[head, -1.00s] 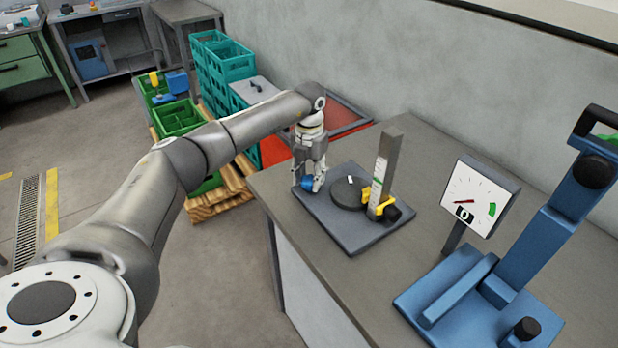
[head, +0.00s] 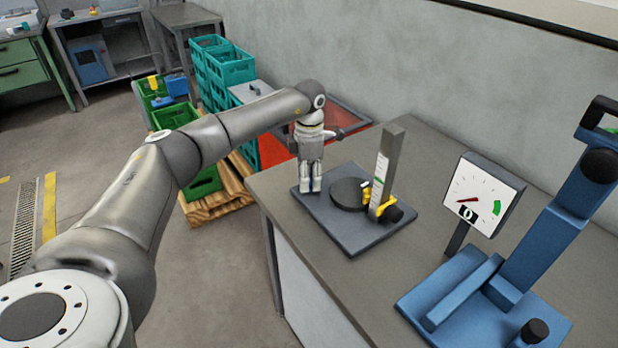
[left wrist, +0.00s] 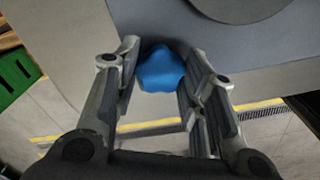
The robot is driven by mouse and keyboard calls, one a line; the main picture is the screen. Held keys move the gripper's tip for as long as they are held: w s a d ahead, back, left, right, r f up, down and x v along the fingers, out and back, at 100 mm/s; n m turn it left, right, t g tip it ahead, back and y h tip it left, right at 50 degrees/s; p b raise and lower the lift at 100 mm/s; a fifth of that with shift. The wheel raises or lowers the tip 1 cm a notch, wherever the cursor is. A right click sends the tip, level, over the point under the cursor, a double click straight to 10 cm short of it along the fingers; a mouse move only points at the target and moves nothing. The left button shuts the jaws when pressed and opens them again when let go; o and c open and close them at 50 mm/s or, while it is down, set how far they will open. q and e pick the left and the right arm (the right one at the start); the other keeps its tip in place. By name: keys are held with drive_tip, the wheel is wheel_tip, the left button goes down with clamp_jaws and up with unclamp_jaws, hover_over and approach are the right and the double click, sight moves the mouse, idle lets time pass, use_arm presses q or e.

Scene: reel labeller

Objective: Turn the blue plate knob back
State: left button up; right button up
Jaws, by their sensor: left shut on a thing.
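The blue plate knob (left wrist: 160,70) shows in the left wrist view between the two fingers of my left gripper (left wrist: 158,78). In the head view my left gripper (head: 311,189) points down at the left corner of the dark base plate (head: 350,239). It is shut on the knob, which its fingers hide there. A round dark plate (head: 348,194) lies on the base beside the gripper, with a small pale mark at its right edge near the upright scale (head: 382,168). My right gripper is not in view.
A yellow clamp with a black knob (head: 393,213) sits at the foot of the scale. A dial gauge (head: 480,196) and a blue lever press (head: 505,285) stand to the right on the grey bench. Green and teal crates (head: 222,75) stand behind on the left.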

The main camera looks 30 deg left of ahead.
use_arm(q)
drive_tip(key=m, duration=0.4)
drive_tip(key=shift+m+b, duration=0.35)
drive_tip(key=shift+m, duration=0.05)
drive_tip(key=m, duration=0.4)
drive_tip(key=m+b, duration=0.1)
drive_tip(key=m, duration=0.4)
drive_tip(key=shift+r+m, duration=0.1)
drive_tip(key=shift+m, duration=2.3)
drive_tip(key=o, duration=1)
drive_tip(key=shift+s, duration=0.1)
